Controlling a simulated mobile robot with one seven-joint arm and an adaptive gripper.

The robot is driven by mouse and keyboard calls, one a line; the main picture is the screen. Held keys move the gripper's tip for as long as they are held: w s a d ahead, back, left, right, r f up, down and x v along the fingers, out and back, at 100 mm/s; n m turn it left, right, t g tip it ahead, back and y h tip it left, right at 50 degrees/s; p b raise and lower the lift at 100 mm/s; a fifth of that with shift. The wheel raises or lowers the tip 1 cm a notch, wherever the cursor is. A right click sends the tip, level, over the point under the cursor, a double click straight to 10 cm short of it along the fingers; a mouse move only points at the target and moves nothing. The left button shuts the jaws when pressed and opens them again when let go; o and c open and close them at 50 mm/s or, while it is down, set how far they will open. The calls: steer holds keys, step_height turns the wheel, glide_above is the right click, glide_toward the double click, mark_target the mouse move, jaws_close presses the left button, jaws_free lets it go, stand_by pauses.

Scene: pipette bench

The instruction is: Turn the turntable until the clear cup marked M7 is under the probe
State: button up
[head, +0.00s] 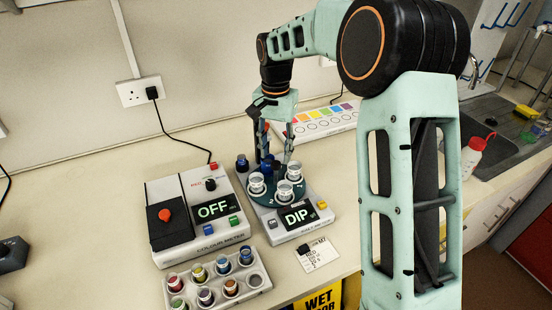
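The turntable (270,198) is a dark teal disc on a light grey unit whose screen reads DIP. Several clear cups stand on it: a left cup (257,184), a front cup (284,191) and a right cup (295,171). Their markings are too small to read, so I cannot tell which is M7. A dark blue piece (267,168) stands near the disc's middle. My gripper (276,160) points down over the disc, fingers apart, around or just above that piece; contact cannot be made out. I cannot pick out the probe clearly behind my gripper.
A colour meter (180,222) reading OFF stands left, with a rack (250,286) of coloured vials in front. A small card (319,256) lies right of the rack. A colour-chart strip (325,120) lies behind. A dark-capped item (242,163) stands at the disc's left.

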mark_target(276, 163)
steer(key=shift+f, duration=1.65)
jaws_close()
